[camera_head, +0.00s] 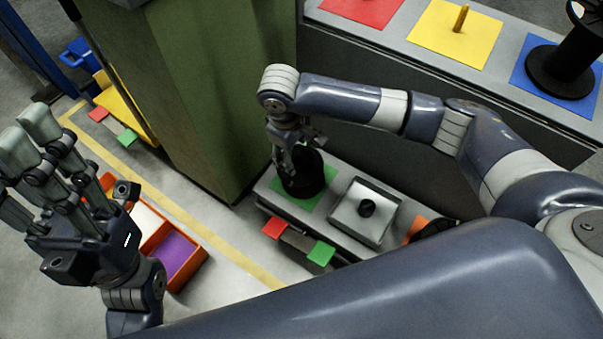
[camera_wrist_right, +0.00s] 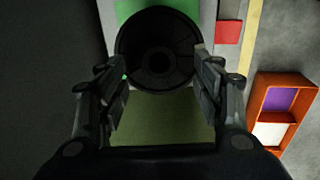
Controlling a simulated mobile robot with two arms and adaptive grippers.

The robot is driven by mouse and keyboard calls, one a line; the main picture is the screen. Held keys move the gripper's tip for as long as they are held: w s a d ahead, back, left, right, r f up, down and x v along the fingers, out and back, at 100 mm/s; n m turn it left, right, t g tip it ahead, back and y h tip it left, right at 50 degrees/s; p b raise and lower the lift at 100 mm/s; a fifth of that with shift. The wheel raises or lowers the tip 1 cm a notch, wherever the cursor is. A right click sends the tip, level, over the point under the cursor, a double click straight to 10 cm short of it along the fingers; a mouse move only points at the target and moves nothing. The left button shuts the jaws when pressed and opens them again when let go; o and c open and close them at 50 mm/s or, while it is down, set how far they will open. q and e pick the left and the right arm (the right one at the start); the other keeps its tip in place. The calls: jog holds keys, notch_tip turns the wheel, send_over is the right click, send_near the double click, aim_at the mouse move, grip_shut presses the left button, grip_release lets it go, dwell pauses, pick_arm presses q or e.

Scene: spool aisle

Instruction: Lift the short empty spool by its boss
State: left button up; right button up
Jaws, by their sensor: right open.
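A short black spool (camera_head: 306,178) stands upright on a green mat (camera_head: 294,203) on a low bench. In the right wrist view I look down on the spool (camera_wrist_right: 158,22), with its round rim and dark central boss. My right gripper (camera_head: 292,160) is directly at the spool's top in the head view. In the wrist view my right gripper (camera_wrist_right: 158,85) is open, its fingers on either side of the spool's near part. I cannot tell whether they touch it. My left gripper (camera_head: 85,185) is raised at the left, fingers spread, empty.
A grey tray (camera_head: 345,232) with a small black piece stands beside the spool. A green column (camera_head: 215,90) rises close behind. Orange bins (camera_head: 185,283) sit on the floor. A taller black spool (camera_head: 560,70) stands on a blue mat on the rear counter.

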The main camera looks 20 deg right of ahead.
aim_at(297, 157)
jog(key=shift+w+d+f+b, duration=0.15)
jog(key=shift+f+b, duration=0.3)
jog(key=shift+f, duration=0.45)
jog(key=shift+w+d+f+b, duration=0.15)
jog(key=shift+f+b, duration=0.3)
jog(key=shift+f, duration=0.45)
jog(key=shift+r, duration=0.1)
grip_shut()
